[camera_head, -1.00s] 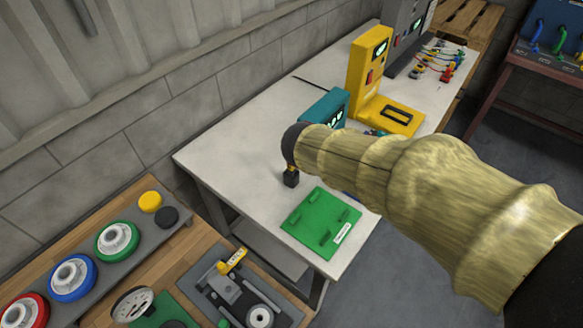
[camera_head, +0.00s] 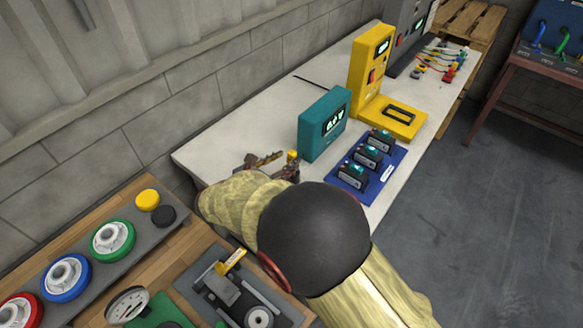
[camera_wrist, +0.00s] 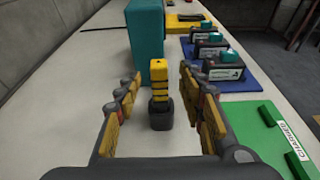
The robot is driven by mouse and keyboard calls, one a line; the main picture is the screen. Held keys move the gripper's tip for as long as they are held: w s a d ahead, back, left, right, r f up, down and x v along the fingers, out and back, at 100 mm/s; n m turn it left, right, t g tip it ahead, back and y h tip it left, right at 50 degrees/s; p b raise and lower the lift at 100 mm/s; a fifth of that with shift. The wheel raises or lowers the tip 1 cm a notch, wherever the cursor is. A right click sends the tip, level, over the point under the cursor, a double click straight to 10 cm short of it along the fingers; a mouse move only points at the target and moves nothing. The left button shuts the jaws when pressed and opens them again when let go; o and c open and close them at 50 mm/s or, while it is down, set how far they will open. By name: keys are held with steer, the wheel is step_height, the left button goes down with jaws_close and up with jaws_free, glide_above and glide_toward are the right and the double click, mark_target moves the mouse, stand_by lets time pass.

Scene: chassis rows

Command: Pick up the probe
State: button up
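The probe (camera_wrist: 160,92) stands upright on the white table in the wrist view, with a yellow top, black bands and a dark base. In the head view only its yellow top (camera_head: 292,156) shows clearly; my arm hides much of the rest. My gripper (camera_wrist: 161,85) is open, with one finger on each side of the probe and visible gaps between. In the head view my gripper (camera_head: 281,164) is low over the table, partly hidden by my arm.
A teal box (camera_head: 324,124) stands just behind the probe. A blue tray (camera_head: 384,184) with dark devices and a green tray (camera_wrist: 268,131) lie to the right. A yellow instrument (camera_head: 370,60) stands farther back. The wooden bench (camera_head: 120,214) holds coloured reels.

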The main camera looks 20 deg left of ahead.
mark_target(289, 158)
steer(key=b+x, duration=0.1)
steer(key=x, duration=0.3)
steer(key=shift+b, duration=0.3)
steer(key=shift+c, duration=1.1)
steer(key=c, duration=0.8)
